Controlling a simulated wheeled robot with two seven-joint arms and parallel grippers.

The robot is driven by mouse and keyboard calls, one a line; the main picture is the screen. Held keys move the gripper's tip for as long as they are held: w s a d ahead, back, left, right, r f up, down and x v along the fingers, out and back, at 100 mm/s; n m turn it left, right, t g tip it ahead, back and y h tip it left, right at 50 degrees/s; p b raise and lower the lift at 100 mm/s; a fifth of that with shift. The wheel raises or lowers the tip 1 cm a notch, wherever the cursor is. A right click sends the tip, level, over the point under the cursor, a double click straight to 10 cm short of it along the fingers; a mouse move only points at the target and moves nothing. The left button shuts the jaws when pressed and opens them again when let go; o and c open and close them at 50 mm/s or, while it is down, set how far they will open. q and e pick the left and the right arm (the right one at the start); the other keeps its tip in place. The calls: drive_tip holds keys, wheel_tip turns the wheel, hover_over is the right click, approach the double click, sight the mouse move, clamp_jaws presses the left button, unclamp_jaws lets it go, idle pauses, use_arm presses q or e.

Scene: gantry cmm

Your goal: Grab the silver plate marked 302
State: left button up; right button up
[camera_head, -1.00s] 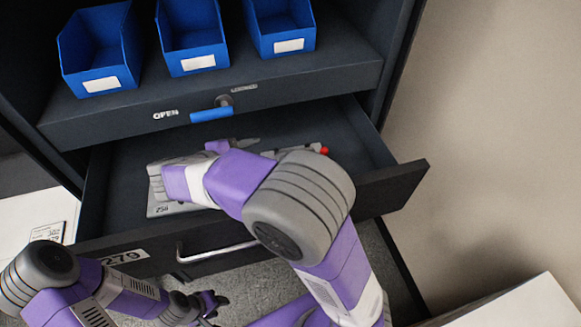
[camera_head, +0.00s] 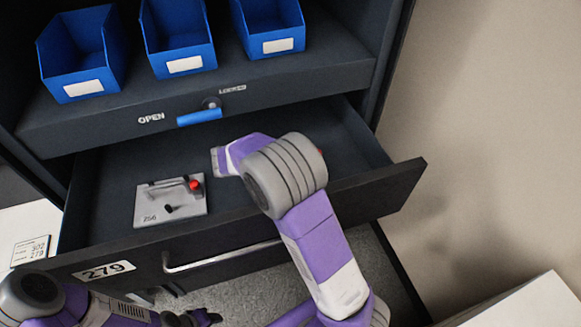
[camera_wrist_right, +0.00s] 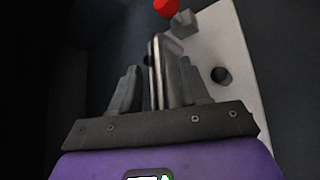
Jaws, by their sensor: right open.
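No plate with a readable 302 shows. In the head view a silver plate marked 256 (camera_head: 170,208) lies in the open drawer at left, with a clamp and red knob on it. A red bit (camera_head: 320,151) shows behind my right arm; what it belongs to is hidden there. My right gripper (camera_wrist_right: 158,78) is in the drawer, hidden by its arm in the head view. In the right wrist view it is open, beside a pale plate (camera_wrist_right: 225,60) with a red knob; a thin grey bar stands between the fingers. My left gripper (camera_head: 208,318) is low at left, outside the drawer.
The drawer (camera_head: 340,200) carries label 279 and a front handle (camera_head: 222,257). Above it are an OPEN/LOCKED latch with a blue lever (camera_head: 200,117) and three blue bins (camera_head: 80,62). A paper slip (camera_head: 30,250) at left reads 302 and 279. A wall stands at right.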

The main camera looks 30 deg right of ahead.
drive_tip(key=shift+c, duration=0.2)
clamp_jaws()
idle(1.3)
